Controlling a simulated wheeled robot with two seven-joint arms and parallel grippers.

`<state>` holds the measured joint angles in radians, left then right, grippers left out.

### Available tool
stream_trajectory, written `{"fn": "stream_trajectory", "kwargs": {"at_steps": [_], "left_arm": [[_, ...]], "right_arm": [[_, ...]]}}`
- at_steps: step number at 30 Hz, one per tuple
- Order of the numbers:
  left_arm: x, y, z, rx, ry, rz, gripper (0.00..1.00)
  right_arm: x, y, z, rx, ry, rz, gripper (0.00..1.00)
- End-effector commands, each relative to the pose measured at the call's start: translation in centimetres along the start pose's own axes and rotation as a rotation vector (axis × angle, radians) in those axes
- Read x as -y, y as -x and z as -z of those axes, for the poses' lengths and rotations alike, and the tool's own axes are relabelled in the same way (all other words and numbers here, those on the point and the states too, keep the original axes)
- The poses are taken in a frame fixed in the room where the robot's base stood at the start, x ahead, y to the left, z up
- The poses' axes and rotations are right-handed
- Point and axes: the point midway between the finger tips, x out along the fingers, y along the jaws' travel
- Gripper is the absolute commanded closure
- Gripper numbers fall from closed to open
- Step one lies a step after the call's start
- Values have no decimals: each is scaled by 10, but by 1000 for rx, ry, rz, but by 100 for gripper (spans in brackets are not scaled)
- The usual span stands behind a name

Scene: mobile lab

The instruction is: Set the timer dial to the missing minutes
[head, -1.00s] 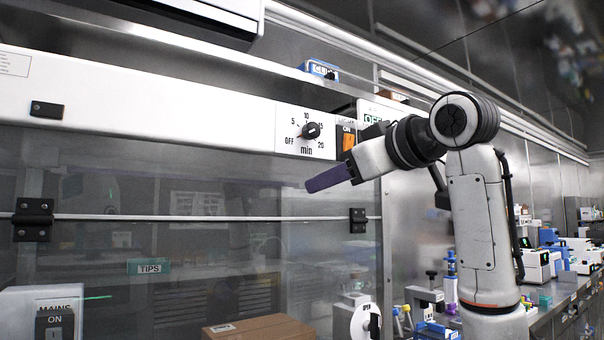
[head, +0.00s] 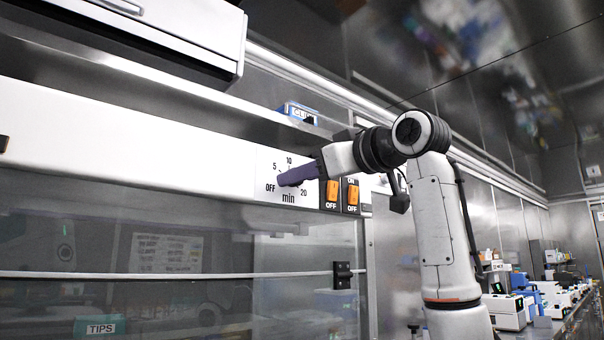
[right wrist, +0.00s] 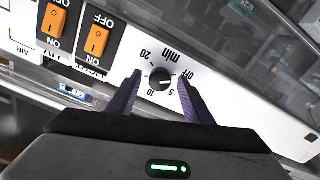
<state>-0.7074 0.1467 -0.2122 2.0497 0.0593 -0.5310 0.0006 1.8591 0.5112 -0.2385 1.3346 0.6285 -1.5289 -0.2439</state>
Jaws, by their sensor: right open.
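The timer dial (right wrist: 160,78) is a round black knob on a white plate marked OFF, 5, 10, 20 and min. In the right wrist view it sits between the two purple fingers of my right gripper (right wrist: 160,75), which is open. A pale pointer mark on the knob appears to face the OFF side, but its exact setting is too small to read. In the head view my right gripper (head: 281,181) is in front of the dial plate (head: 266,165) and hides the knob. I cannot tell whether the fingers touch it. My left gripper is not in view.
Two orange switches, one (head: 332,192) and another (head: 352,195), sit just right of the dial plate. The white panel (head: 130,145) runs above a glass sash (head: 200,295). A blue box (head: 297,112) rests on the shelf above. A bench with instruments stands far right.

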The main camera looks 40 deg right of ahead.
Motion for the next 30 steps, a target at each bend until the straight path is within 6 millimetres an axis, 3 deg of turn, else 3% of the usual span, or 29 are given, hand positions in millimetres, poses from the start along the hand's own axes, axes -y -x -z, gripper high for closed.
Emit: {"fn": "stream_trajectory", "kwargs": {"at_steps": [11,18,30], "left_arm": [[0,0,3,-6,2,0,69],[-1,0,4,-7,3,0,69],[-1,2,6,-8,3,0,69]], "right_arm": [[0,-7,-1,1,0,0,54],[0,-7,-1,1,0,0,94],[1,-7,0,0,-73,2,95]]}}
